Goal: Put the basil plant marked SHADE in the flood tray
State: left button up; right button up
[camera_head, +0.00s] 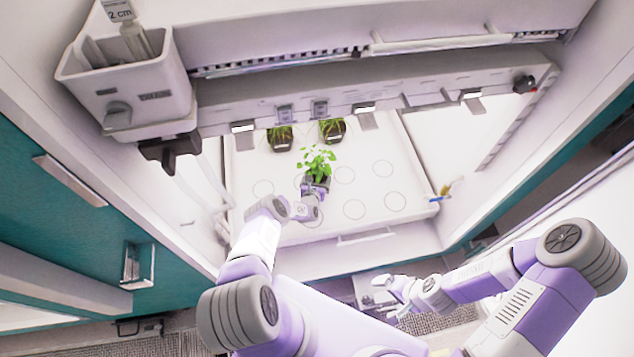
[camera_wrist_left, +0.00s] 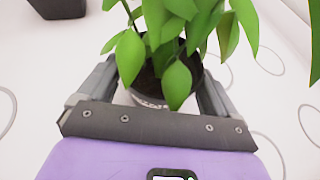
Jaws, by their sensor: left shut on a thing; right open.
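A leafy green basil plant (camera_head: 318,162) in a dark pot is over the white flood tray (camera_head: 370,230), which has ring marks on its floor. My left gripper (camera_head: 314,187) is shut on the pot. In the left wrist view the basil pot (camera_wrist_left: 150,92) is between the two fingers, with leaves hanging over its rim. A pale label shows on the pot, but its lettering is mostly hidden and I cannot read it. I cannot tell whether the pot touches the tray floor. My right gripper (camera_head: 388,292) is open and empty, outside the chamber in front.
Two other potted plants (camera_head: 280,138) (camera_head: 332,130) stand at the back of the tray. Ringed spots beside and in front of the basil are free. A bar with clips crosses above the back. A white holder (camera_head: 130,80) hangs at upper left.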

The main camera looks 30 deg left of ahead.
pick_arm(q)
jog(key=shift+r, duration=0.1)
jog(key=o, duration=0.9)
jog(key=shift+f, duration=0.2)
jog(key=shift+r, duration=0.1)
jog(key=shift+s+r, duration=0.15)
jog(key=shift+r, duration=0.05)
jog(key=p+v, duration=0.6)
jog(key=v, duration=0.5)
jog(key=shift+s+d+p, duration=0.1)
jog(key=shift+s+p, duration=0.2)
jog(key=shift+s, duration=0.05)
